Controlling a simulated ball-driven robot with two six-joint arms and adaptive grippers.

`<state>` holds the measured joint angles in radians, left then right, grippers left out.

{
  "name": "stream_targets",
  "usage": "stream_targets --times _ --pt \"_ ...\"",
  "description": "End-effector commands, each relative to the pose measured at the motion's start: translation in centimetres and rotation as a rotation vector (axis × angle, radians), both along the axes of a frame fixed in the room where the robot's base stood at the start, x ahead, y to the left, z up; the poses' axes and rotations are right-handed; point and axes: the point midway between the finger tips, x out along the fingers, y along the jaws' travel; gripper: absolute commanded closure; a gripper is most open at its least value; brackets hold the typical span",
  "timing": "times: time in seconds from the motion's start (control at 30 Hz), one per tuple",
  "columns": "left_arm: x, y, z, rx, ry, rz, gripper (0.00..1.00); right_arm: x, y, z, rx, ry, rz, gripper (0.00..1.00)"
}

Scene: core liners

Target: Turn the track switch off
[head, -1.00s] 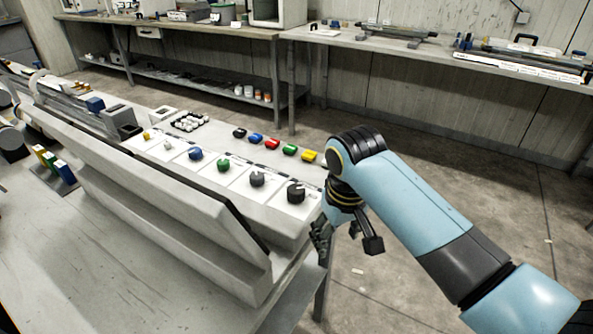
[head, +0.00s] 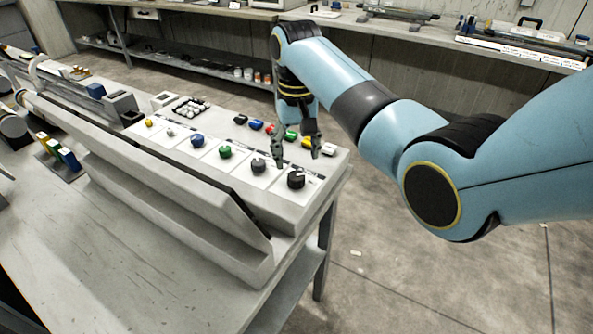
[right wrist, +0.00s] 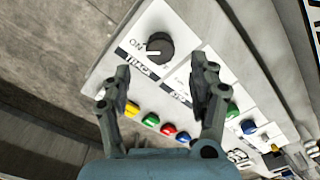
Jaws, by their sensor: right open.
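A black rotary knob (head: 296,178) sits on a white plate at the right end of the control panel (head: 318,205). In the right wrist view this knob (right wrist: 160,48) has a white mark facing left toward the word "ON"; the label below it looks like "TRACK" but is blurred. A second black knob (head: 258,166) stands beside it to the left. My right gripper (head: 297,152) is open and empty, pointing down above the panel, behind the rightmost knob. In the right wrist view its fingers (right wrist: 158,88) are spread, apart from the knob. My left gripper is not in view.
Green (head: 225,152) and blue (head: 197,140) knobs stand farther left. A row of coloured rockers, including a yellow one (right wrist: 132,109), lies behind the knobs. A long sloped ledge (head: 150,195) runs along the panel's front. Open floor lies to the right.

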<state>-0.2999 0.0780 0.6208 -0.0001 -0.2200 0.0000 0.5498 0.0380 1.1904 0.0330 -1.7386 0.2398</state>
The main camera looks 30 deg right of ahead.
Motion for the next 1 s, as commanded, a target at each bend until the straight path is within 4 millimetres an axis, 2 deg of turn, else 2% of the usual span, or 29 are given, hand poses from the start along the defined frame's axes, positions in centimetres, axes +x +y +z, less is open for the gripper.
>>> stream_targets --times 0.1,0.3,0.67,0.77,1.0 --pt "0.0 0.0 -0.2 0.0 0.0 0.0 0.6 -0.1 0.0 -2.5 0.0 0.003 0.0 0.4" --pt "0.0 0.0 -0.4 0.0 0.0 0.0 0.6 0.0 0.0 -5.1 0.0 0.0 0.0 0.4" --pt "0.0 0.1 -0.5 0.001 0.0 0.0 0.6 0.0 0.0 -5.8 -0.001 -0.002 0.001 0.4" --pt "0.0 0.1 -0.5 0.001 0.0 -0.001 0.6 0.0 0.0 -5.8 0.0 -0.001 0.001 0.5" --pt "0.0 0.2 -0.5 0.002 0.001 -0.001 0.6 0.0 0.0 -5.7 0.0 -0.001 0.001 0.82"
